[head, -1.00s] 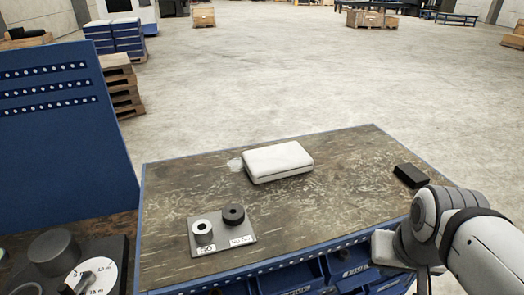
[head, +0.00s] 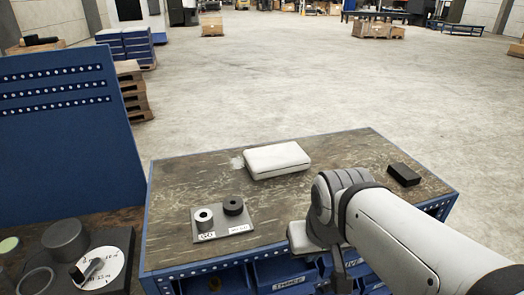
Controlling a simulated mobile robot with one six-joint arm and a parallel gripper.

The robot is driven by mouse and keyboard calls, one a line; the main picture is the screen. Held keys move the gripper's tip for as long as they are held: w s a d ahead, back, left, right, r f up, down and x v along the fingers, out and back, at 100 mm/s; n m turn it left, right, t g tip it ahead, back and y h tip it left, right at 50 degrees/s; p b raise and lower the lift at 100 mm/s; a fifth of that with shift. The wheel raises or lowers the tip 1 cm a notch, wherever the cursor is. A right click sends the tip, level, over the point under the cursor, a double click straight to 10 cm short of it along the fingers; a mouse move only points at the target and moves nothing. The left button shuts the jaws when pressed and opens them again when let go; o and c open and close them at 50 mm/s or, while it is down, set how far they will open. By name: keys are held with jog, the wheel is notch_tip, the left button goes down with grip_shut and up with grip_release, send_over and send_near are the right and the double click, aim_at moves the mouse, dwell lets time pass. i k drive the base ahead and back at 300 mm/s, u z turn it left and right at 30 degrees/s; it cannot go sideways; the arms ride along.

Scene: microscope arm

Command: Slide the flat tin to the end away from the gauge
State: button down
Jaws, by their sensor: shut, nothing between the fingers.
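The flat tin (head: 277,160) is a white, rounded, closed box lying flat near the back middle of the worn bench top (head: 180,180). My gripper (head: 338,272) hangs at the bench's front edge, right of the gauge and well apart from the tin. It is shut and empty; its fingertips are mostly hidden.
A black block (head: 404,174) lies near the right end of the bench. The bench top between the tin and this block is bare. A blue perforated panel (head: 58,130) and a side surface with a dial (head: 103,268) stand at left. Blue bins (head: 284,272) sit below the front edge.

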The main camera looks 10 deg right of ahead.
aim_at(262, 163)
jog(key=u, duration=1.65)
jog(key=k, duration=0.95)
jog(key=z, duration=0.9)
jog(key=i, duration=1)
jog(key=z, duration=0.1)
